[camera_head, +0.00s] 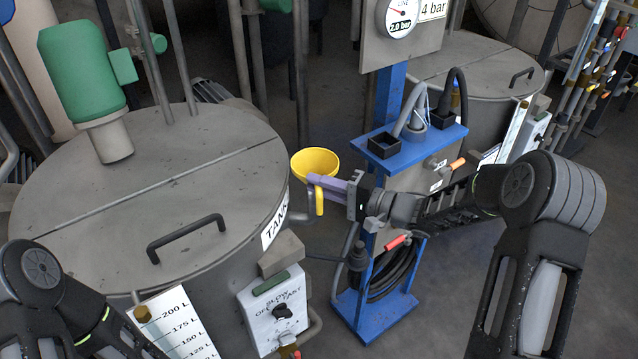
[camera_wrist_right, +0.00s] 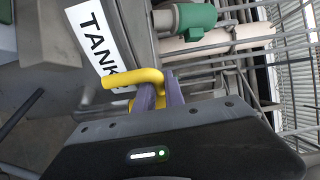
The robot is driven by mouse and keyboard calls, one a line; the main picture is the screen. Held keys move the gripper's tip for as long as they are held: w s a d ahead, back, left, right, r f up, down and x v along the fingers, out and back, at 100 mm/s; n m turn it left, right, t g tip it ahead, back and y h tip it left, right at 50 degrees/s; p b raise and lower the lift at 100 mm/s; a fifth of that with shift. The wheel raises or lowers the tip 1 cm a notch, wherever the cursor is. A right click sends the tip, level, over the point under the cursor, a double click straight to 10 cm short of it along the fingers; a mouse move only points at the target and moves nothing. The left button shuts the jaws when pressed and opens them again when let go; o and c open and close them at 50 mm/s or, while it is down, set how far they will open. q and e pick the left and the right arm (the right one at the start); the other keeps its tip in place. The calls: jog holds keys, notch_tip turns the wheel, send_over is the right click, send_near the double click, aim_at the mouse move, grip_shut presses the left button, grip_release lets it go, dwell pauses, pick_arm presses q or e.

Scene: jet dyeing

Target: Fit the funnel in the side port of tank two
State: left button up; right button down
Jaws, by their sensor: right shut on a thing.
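My right gripper (camera_head: 326,189) is shut on the yellow funnel (camera_head: 316,162), its purple fingers closed around it below the cup. The funnel's wide mouth faces up, and its bent spout points down. It is in the air, just right of the near grey tank (camera_head: 145,195), apart from it. In the right wrist view the yellow spout (camera_wrist_right: 134,78) sits between the purple fingers, beside the tank label (camera_wrist_right: 97,40). That label starts with TANK; its number is not readable.
A blue stand (camera_head: 395,150) with black holders, a hose and a gauge panel stands right behind the funnel. A control box (camera_head: 272,310) and a level scale (camera_head: 172,325) are on the near tank's front. Another tank (camera_head: 460,75) stands at the back right.

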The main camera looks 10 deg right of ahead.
jog(key=c, duration=1.3)
grip_release()
jog(key=shift+c, duration=0.2)
jog(key=b+v, duration=0.1)
jog(key=v, duration=0.7)
jog(key=shift+w+a, duration=0.1)
